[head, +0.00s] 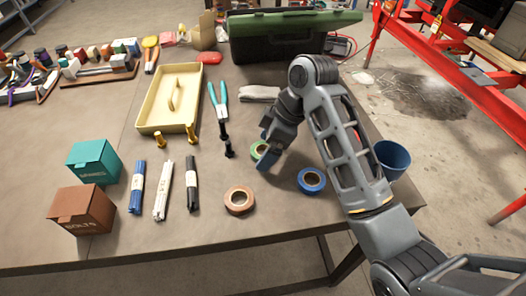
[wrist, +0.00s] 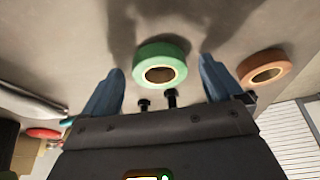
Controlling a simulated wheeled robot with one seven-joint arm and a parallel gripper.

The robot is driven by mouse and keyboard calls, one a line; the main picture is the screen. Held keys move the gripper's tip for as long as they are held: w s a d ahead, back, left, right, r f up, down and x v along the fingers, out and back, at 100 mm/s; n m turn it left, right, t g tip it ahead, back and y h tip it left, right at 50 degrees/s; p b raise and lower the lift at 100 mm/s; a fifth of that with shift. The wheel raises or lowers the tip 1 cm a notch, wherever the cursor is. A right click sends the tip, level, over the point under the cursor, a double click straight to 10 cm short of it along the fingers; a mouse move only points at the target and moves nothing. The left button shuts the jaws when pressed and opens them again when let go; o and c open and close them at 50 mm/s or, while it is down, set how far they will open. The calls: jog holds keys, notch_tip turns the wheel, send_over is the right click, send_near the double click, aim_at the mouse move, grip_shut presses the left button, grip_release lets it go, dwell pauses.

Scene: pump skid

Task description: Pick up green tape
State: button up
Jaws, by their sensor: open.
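The green tape (wrist: 160,63) is a roll lying on the table, between the two blue fingers of my gripper (wrist: 160,85) in the wrist view. My gripper is open, with nothing held between the fingers. In the head view my gripper (head: 266,158) is low over the table, and the green tape (head: 258,149) shows only in part behind it. I cannot tell how high the fingertips are above the table.
A brown tape roll (head: 239,200) and a blue tape roll (head: 311,180) lie nearby. Dark bolts (head: 229,149), pliers (head: 219,103) and a yellow tray (head: 170,98) are to the left. A blue cup (head: 391,158) is at the right.

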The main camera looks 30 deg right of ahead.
jog(key=c, duration=1)
